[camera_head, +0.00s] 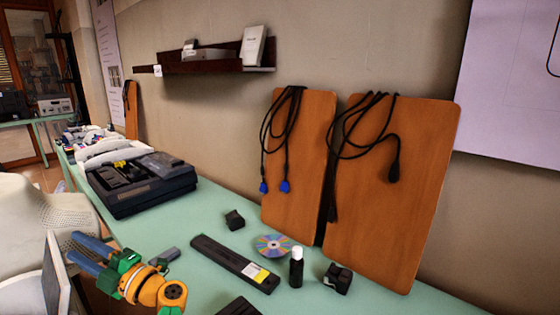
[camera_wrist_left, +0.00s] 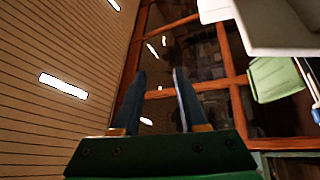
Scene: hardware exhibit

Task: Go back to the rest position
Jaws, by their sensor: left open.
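My left gripper (camera_head: 76,247) shows at the lower left of the head view, with blue fingers, a green body and an orange wrist. It points left and away from the wall, in front of a beige monitor-like casing (camera_head: 30,222). In the left wrist view, the two blue fingers (camera_wrist_left: 159,75) stand apart with nothing between them, so the gripper is open and empty. My right gripper is in neither view.
A green table (camera_head: 205,215) runs along the wall, holding a black cassette-type device (camera_head: 140,185), a long dark bar (camera_head: 235,262), a disc (camera_head: 272,245), a small bottle (camera_head: 296,268) and small black blocks. Two wooden boards (camera_head: 385,215) with cables lean on the wall.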

